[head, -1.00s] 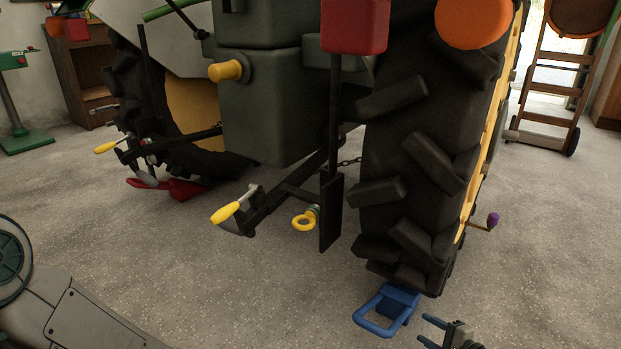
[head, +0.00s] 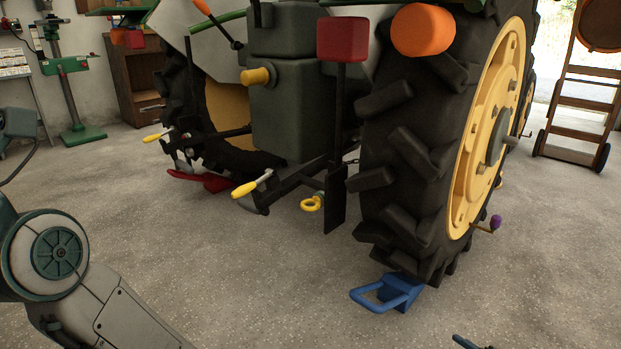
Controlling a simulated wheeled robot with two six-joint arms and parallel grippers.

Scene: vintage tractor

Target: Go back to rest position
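Only a small dark tip of my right gripper (head: 466,342) shows at the bottom edge of the head view, right of centre. It is in front of the blue wheel chock (head: 392,291) and apart from it; the rest is cut off by the frame, so its opening cannot be told. My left arm comes in at the lower left, but its gripper is outside the view. The blue chock lies on the floor against the large right rear tyre (head: 405,150) of the tractor. A red chock (head: 205,181) lies by the left rear tyre.
The tractor's rear linkage, with yellow-handled arms (head: 251,184) and a yellow ring (head: 311,203), sticks out towards me. A purple-knobbed crank (head: 494,222) is by the right wheel. A wooden hand truck (head: 580,105) and green drill press (head: 75,95) stand behind. The near floor is clear.

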